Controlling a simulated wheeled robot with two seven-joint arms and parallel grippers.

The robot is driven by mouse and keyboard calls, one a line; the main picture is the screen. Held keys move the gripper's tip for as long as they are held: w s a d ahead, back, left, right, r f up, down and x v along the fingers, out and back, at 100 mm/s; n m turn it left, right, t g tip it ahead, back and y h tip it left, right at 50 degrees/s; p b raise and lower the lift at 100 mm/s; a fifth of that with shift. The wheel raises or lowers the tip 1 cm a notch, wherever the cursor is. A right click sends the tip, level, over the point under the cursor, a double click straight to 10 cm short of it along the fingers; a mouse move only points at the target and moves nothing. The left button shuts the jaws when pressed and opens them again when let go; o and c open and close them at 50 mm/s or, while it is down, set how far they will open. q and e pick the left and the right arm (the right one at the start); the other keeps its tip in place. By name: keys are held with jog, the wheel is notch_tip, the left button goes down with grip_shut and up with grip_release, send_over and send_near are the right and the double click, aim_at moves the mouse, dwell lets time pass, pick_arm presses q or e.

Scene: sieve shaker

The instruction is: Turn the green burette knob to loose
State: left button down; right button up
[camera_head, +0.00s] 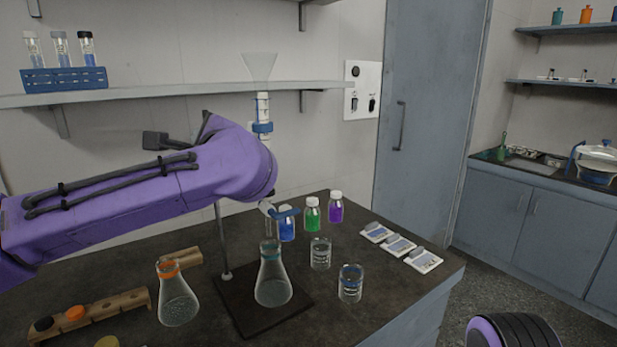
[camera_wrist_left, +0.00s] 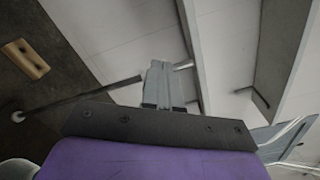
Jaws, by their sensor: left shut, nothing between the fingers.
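The burette (camera_head: 263,106) stands upright with a clear funnel on top, above a flask with a blue neck ring (camera_head: 272,282). My left arm crosses in front and hides the middle of the burette. I cannot make out a green knob in either view. A blue piece shows at the lower end of the burette, below my arm. My left gripper is hidden behind its own arm in the head view. In the left wrist view my left gripper (camera_wrist_left: 160,68) has its fingers together and empty. My right gripper is not in view.
A stand rod (camera_head: 221,240) rises from the dark base. Blue, green (camera_head: 312,216) and purple bottles, two beakers (camera_head: 351,284) and slide boxes (camera_head: 398,246) stand to the right. An orange-ringed flask (camera_head: 176,297) stands left. A shelf (camera_head: 190,91) runs behind the arm.

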pick_arm(q)
jog(key=b+v, duration=0.5)
jog(key=v, duration=0.1)
jog(key=shift+s+a, duration=0.2)
jog(key=shift+a, duration=0.1)
